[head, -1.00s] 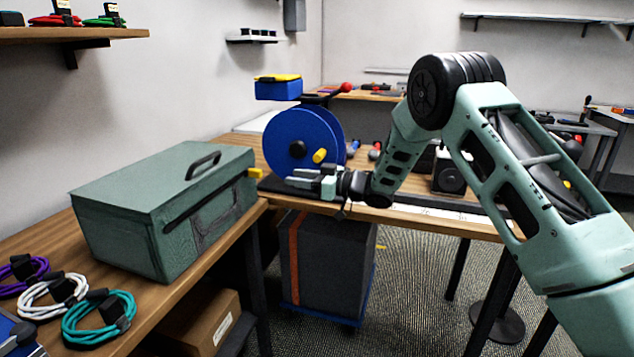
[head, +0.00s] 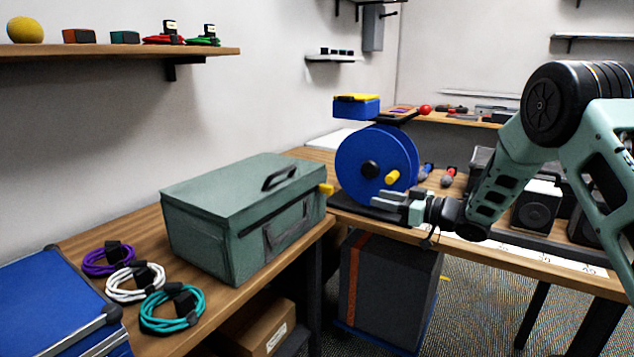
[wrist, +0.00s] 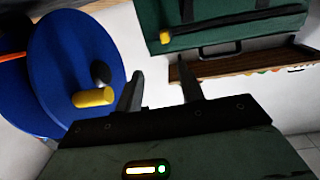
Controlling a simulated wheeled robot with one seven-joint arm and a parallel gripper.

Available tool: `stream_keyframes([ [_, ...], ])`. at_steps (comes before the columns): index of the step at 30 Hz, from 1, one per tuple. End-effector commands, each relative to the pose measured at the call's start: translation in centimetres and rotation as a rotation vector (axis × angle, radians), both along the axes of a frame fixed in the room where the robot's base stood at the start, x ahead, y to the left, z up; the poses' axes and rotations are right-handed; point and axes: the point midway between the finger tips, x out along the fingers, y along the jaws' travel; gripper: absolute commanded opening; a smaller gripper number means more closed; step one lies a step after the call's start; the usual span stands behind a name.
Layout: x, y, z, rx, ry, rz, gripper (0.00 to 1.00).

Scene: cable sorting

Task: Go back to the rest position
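My gripper (head: 398,207) is in front of the blue reel (head: 365,172) with a yellow handle, at the edge of the wooden bench. In the wrist view its two dark fingers (wrist: 163,90) stand apart with nothing between them, so it is open and empty. The blue reel (wrist: 72,62) shows close on the left of the wrist view, with its yellow handle beside the left finger. I cannot tell whether the gripper touches the reel. My arm reaches in from the right of the head view.
A green toolbox (head: 240,215) stands left of the gripper. Purple (head: 108,259), white (head: 135,282) and teal (head: 172,309) cable coils lie on the near bench. A blue case (head: 55,305) sits at far left. A speaker (head: 536,207) stands behind my arm. A dark bin (head: 385,285) stands below.

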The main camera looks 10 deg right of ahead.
Motion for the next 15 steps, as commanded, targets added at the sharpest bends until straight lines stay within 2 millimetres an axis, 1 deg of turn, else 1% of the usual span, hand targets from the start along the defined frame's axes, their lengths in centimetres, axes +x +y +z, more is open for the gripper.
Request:
stream_keyframes([
  [1, 0.0, 1.3, 1.7, -0.017, 0.008, -0.026, 0.38],
  [3, 0.0, 3.0, 3.4, -0.058, 0.039, -0.090, 0.38],
  [5, -0.6, 4.7, 4.8, -0.104, 0.084, -0.152, 0.38],
  [6, -1.3, 5.8, 5.6, -0.138, 0.123, -0.190, 0.38],
  [8, -2.8, 7.4, 6.6, -0.190, 0.189, -0.240, 0.38],
  [9, -4.2, 8.5, 7.1, -0.228, 0.236, -0.266, 0.38],
  [11, -6.8, 9.9, 7.6, -0.289, 0.314, -0.295, 0.38],
  [14, -12.3, 11.8, 8.0, -0.401, 0.456, -0.320, 0.38],
  [15, -14.9, 12.4, 8.1, -0.451, 0.515, -0.321, 0.38],
])
